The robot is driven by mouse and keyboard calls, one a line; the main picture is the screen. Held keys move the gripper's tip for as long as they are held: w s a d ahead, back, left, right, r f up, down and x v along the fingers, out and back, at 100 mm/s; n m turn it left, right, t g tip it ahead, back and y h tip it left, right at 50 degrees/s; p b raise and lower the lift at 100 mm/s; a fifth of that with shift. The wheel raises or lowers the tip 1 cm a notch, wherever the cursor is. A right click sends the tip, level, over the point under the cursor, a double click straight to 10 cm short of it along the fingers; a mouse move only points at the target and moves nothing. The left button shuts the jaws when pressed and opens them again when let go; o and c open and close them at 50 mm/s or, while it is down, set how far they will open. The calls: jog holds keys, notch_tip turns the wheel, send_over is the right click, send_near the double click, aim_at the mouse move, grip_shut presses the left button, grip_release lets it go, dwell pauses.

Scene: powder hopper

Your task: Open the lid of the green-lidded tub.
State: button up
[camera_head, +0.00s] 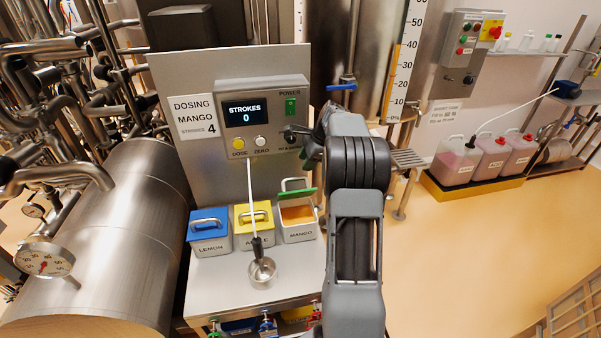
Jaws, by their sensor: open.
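The green-lidded tub (298,235), labelled MANGO, is the right one of three tubs on the steel bench. Its green lid (292,194) is tilted up at the back, with its metal handle on it. Orange powder (297,215) shows in the uncovered front of the tub. My gripper (306,142) is above and behind the lid, in front of the dosing panel's right side. It is apart from the handle in the picture. My gripper is open, and my own wrist hides part of it.
A blue-lidded LEMON tub (209,238) and a yellow-lidded tub (254,232) stand to the left. The dosing panel (264,118), reading STROKES 0, stands behind. A large steel tank (110,240) is at left.

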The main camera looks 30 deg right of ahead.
jog(key=v, duration=0.5)
jog(key=shift+s+d+r, duration=0.1)
jog(key=shift+r, duration=0.1)
